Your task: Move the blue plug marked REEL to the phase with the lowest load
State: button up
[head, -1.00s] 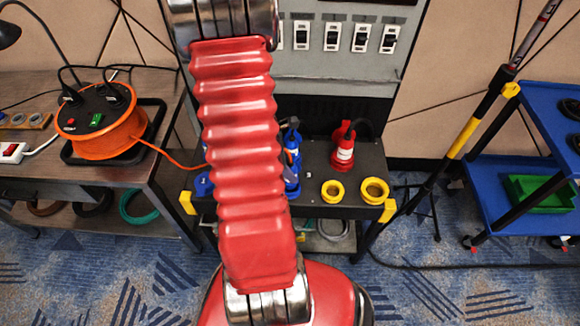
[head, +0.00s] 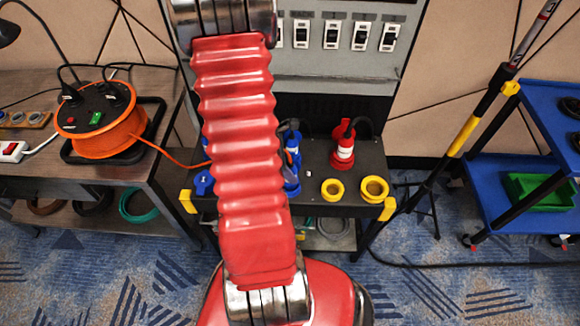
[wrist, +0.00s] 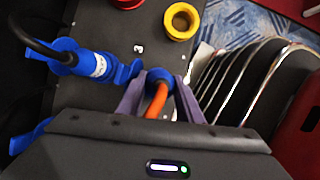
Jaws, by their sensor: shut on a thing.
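In the wrist view my gripper (wrist: 158,92), with purple fingers, is shut on a blue plug (wrist: 157,76) with an orange cable (wrist: 157,101). The REEL marking cannot be read here. Beside it, to the left, is another blue plug (wrist: 92,64) with a white label and black cable, at a blue socket; it also shows in the head view (head: 292,150). A blue socket (head: 203,182) with a lid is at the left of the black cart top. My gripper is hidden behind my arm in the head view. No load readings are legible.
An orange cable reel (head: 100,128) stands on the left table, its cable running toward the cart (head: 310,203). A red plug (head: 343,150) and yellow rings (head: 333,190) are at the cart's right. A grey panel with several switches (head: 360,37) stands behind.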

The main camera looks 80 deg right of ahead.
aim_at(292, 164)
jog(key=shift+f, duration=0.9)
dwell(0.5)
jog(key=o, duration=1.2)
jog(key=shift+d, duration=0.1)
jog(key=shift+o, duration=0.2)
jog(key=shift+r, duration=0.1)
jog(key=shift+o, duration=0.7)
jog(key=shift+d+r, duration=0.2)
jog(key=shift+r, duration=1.2)
jog(key=shift+o, duration=0.2)
jog(key=shift+a+r, duration=0.15)
jog(key=shift+r, duration=1.45)
